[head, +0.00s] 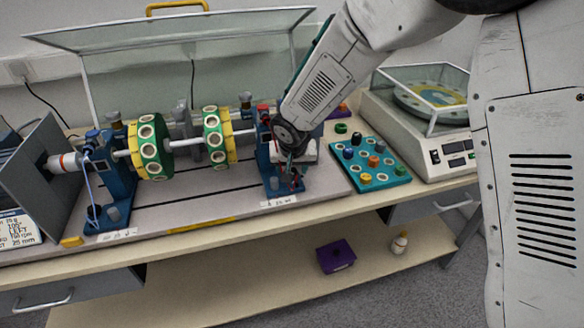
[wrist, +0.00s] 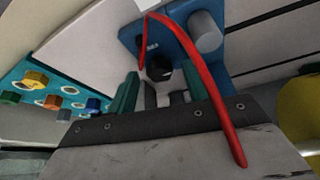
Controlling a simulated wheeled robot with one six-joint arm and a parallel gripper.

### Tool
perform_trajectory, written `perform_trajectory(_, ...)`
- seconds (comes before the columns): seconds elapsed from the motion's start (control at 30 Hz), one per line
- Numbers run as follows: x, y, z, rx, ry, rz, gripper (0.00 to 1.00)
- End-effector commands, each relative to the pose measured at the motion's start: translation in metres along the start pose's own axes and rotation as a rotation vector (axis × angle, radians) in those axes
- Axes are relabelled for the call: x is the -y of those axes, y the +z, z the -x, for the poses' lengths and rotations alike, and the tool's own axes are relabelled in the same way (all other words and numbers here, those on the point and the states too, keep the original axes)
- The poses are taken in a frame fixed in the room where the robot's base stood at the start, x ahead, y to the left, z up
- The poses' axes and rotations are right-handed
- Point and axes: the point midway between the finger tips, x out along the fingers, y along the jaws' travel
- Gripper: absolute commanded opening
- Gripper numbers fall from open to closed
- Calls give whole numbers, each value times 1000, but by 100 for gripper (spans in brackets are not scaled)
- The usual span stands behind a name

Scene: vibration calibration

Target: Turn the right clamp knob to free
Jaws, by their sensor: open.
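The right blue bearing stand (head: 268,165) carries the right end of the shaft; it also shows in the wrist view (wrist: 182,42). A dark round knob (wrist: 158,69) is on the stand's blue face, below a small white label. Its setting is not readable. A grey cylinder (wrist: 205,32) sticks out beside it. My gripper (head: 291,172) is in front of the right stand and hides part of it. In the wrist view my gripper (wrist: 176,92) is open, with the dark knob between and just beyond its fingers. Contact cannot be told.
A red cable (wrist: 207,85) crosses close in front of my gripper. A teal tray (head: 392,180) of coloured knobs is to the right, before a white covered machine (head: 420,120). Green-and-yellow discs (head: 152,150) sit on the shaft, left. The raised clear cover (head: 130,75) stands behind.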

Motion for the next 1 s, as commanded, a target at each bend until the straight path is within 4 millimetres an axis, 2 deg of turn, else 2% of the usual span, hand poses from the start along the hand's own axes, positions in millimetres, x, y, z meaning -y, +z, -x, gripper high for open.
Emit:
perform_trajectory(0.07, 0, 0, 0, 0, 0, 0, 48)
perform_trajectory(0.2, 0, 0, 0, 0, 0, 0, 9)
perform_trajectory(0.23, 0, 0, 0, 0, 0, 0, 6)
perform_trajectory(0.63, -1, 0, 0, 0, -22, 50, 6)
perform_trajectory(1.0, -4, 0, 0, 1, -115, 270, 6)
